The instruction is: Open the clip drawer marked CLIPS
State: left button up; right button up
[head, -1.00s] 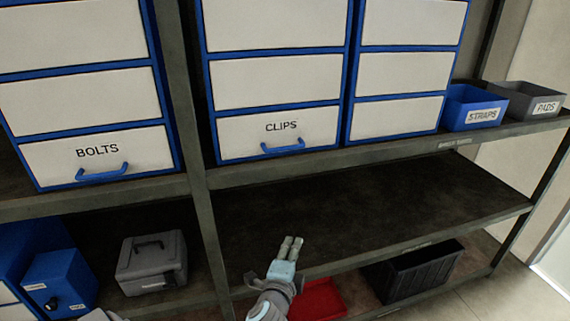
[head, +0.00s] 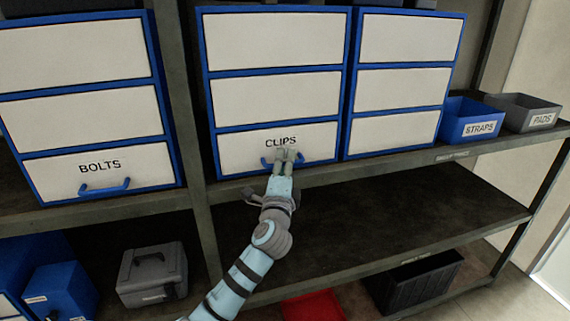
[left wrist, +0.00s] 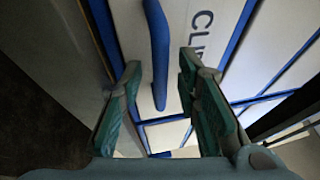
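The drawer marked CLIPS (head: 240,150) is the bottom white drawer of the middle blue-framed cabinet, and it looks shut. Its blue handle (head: 267,162) is partly hidden behind my left gripper (head: 286,155) in the head view. In the left wrist view my left gripper (left wrist: 160,95) is open, with its two fingers apart. The blue handle (left wrist: 159,55) runs between the fingers, and neither finger clearly touches it. The CLIPS label (left wrist: 202,35) shows to its right. My right gripper is in neither view.
The drawer marked BOLTS (head: 60,178) with a similar handle is to the left. A blue STRAPS bin (head: 460,132) and a grey PADS bin (head: 520,116) stand to the right. The shelf below (head: 400,205) is mostly clear; a grey case (head: 150,275) sits lower left.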

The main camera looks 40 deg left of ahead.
pick_arm(q)
grip_shut()
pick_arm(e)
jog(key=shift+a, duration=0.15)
